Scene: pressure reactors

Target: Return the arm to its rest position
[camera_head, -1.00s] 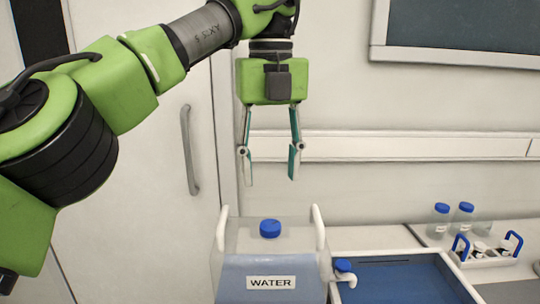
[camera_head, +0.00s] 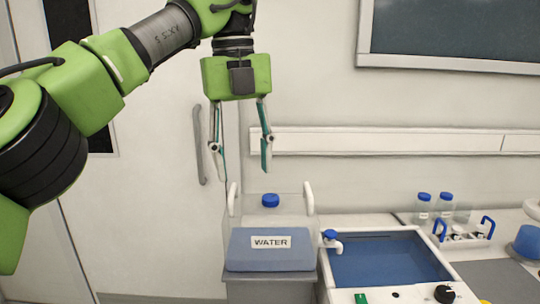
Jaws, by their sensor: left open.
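My left arm comes in from the left, and its green wrist is at the upper middle of the head view. My left gripper (camera_head: 241,160) points down with its two fingers apart and nothing between them. It hangs above and a little left of the water container (camera_head: 270,250), clear of it. My right gripper is not in view.
The clear water container has a blue cap (camera_head: 270,200), and a blue-floored basin (camera_head: 385,262) is beside it. Bottles (camera_head: 423,205) and a rack with blue handles (camera_head: 465,232) stand behind the basin. A door (camera_head: 150,200) is at left.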

